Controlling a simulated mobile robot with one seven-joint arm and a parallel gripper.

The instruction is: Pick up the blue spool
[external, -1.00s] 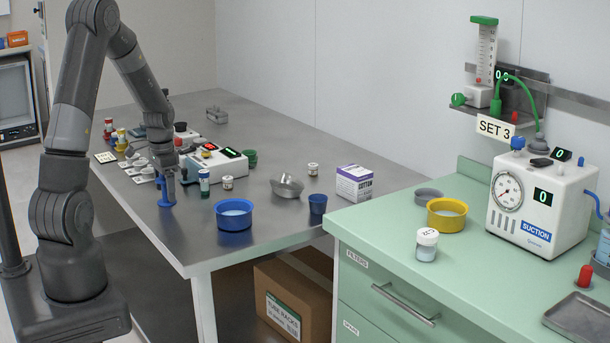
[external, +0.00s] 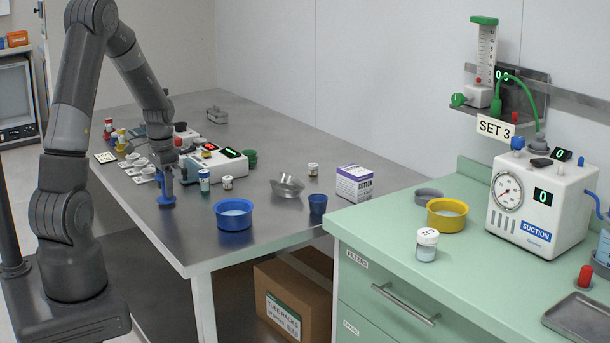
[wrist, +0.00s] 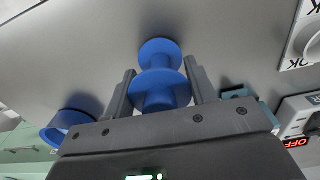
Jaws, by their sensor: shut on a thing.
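The blue spool (external: 167,201) is upright at the left front part of the grey metal table (external: 205,245), below my gripper (external: 166,182). In the wrist view the spool (wrist: 160,88) sits between the two fingers of my gripper (wrist: 160,74), which are shut on it. Its far round flange extends beyond the fingertips. Its near end is partly hidden by the gripper body. I cannot tell whether its base touches the table or is slightly above it.
A blue bowl (external: 234,216), a green-labelled vial (external: 204,181) and a small jar (external: 227,183) stand to the right of the spool. A white device with red and green displays (external: 213,160) is behind them. The table's front edge is close.

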